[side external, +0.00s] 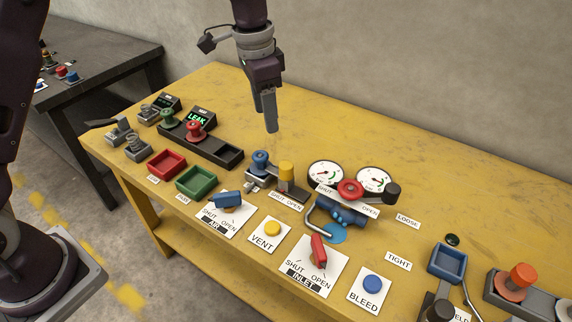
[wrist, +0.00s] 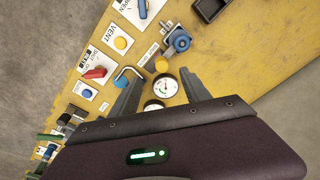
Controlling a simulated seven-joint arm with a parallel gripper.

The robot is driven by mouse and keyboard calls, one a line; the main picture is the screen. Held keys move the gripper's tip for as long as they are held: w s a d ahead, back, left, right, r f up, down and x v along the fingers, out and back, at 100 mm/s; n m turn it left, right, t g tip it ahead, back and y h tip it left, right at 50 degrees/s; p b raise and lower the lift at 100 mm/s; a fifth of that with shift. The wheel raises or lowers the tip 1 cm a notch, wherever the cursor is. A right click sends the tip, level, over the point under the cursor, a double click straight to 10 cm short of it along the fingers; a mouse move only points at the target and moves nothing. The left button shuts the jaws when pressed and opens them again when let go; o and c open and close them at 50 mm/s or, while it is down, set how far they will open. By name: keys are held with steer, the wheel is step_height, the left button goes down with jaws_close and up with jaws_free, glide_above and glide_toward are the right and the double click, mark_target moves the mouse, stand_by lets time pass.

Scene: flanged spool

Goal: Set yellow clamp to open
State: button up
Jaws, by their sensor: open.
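The yellow clamp (side external: 286,172) is an upright yellow cylinder on a dark and grey base in the middle of the bench. A SHUT / OPEN label (side external: 287,201) lies in front of it; I cannot tell which word the clamp is set to. A blue knob (side external: 260,158) stands on the same fixture to its left. In the wrist view the yellow clamp (wrist: 162,64) shows small, near the blue knob (wrist: 181,42). My gripper (side external: 271,129) hangs above and behind the clamp, apart from it. In the wrist view its fingers (wrist: 160,76) are spread and empty.
Two gauges and a red handwheel (side external: 350,189) stand right of the clamp, with a bent metal handle (side external: 320,222) before them. The blue AIR lever (side external: 228,199), yellow VENT button (side external: 271,229) and red INLET lever (side external: 318,250) lie in front.

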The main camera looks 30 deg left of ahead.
steer(key=m+g, duration=0.1)
steer(key=m, duration=0.1)
glide_above(286, 164)
step_height(286, 164, down, 10)
steer(key=shift+f, duration=0.2)
step_height(286, 164, down, 7)
steer(key=shift+f, duration=0.1)
jaws_close()
stand_by(0.7)
